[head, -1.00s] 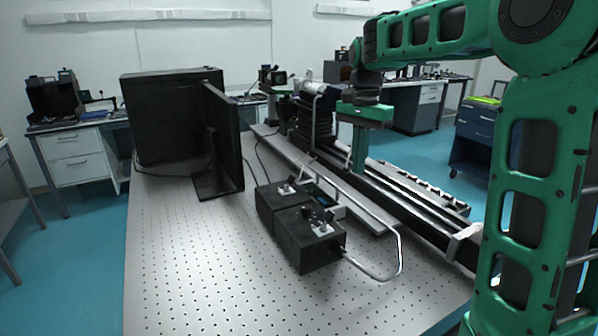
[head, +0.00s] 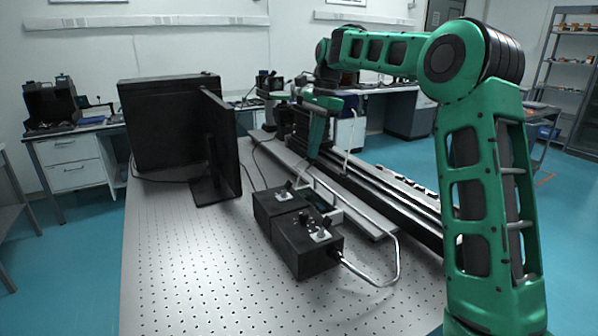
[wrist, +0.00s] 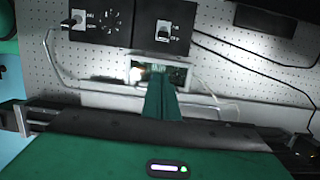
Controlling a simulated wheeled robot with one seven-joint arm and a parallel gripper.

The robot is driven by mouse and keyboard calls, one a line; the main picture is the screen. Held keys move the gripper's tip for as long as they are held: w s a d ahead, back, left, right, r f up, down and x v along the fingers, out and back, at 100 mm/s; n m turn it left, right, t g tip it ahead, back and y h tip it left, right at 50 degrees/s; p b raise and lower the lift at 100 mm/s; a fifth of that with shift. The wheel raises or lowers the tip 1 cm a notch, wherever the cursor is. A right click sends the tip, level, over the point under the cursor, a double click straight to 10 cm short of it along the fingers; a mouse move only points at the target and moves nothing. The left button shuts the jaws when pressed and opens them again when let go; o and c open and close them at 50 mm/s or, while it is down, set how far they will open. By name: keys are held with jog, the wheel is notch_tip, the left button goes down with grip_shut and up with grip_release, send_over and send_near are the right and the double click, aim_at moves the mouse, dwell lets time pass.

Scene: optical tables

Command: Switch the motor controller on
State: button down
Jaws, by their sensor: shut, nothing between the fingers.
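Two black control boxes stand on the perforated optical table: a front box (head: 302,262) with a switch and small knobs on top, and a rear box (head: 272,207) with one switch. I cannot tell which is the motor controller. In the wrist view, one box (wrist: 92,35) has a switch (wrist: 72,22) and a dial at upper left; the other box (wrist: 178,12) has a white-plated switch (wrist: 163,33). My gripper (head: 313,154) is shut and empty, above the rail behind the boxes. In the wrist view its fingers (wrist: 158,78) overlap a small display unit (wrist: 172,72), apart from both switches.
A bent metal tube (head: 397,262) curves around the front box's right side. The table's front left (head: 190,270) is clear.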

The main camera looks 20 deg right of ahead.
aim_at(288, 185)
jog(key=f, duration=0.3)
jog(key=a+f, duration=0.1)
jog(key=f, duration=0.5)
jog(key=shift+s+a+f, duration=0.15)
jog(key=shift+s+a, duration=0.1)
jog(key=shift+a, duration=0.5)
jog(key=shift+s+a+r, duration=0.15)
jog(key=shift+a+r, duration=0.25)
jog(key=shift+a, duration=0.3)
jog(key=shift+s+a+r, duration=0.15)
jog(key=shift+a+r, duration=0.25)
jog(key=shift+a, duration=0.25)
